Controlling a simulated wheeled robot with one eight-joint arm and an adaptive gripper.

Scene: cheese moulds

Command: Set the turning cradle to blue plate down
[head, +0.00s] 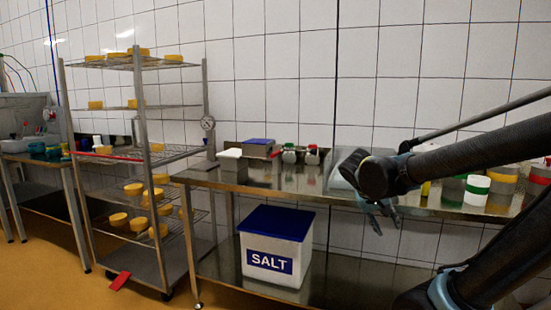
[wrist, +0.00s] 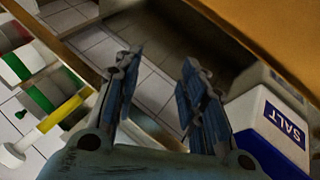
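A dark box-shaped piece with a flat blue top (head: 258,141) stands at the back of the steel bench, left of centre in the head view. It may be the turning cradle with its blue plate up, but it is too small to tell. My gripper (head: 380,218) hangs at the bench's front edge, well to the right of that piece. In the wrist view my gripper (wrist: 160,68) has its two fingers spread apart with nothing between them. The blue-topped piece does not show in the wrist view.
A white salt bin (head: 273,245) with a blue lid stands on the lower shelf. Two small bottles (head: 289,154) stand on the bench. Colour-banded moulds (head: 475,190) stand behind my arm at right. A wire rack (head: 140,120) with yellow cheeses stands left.

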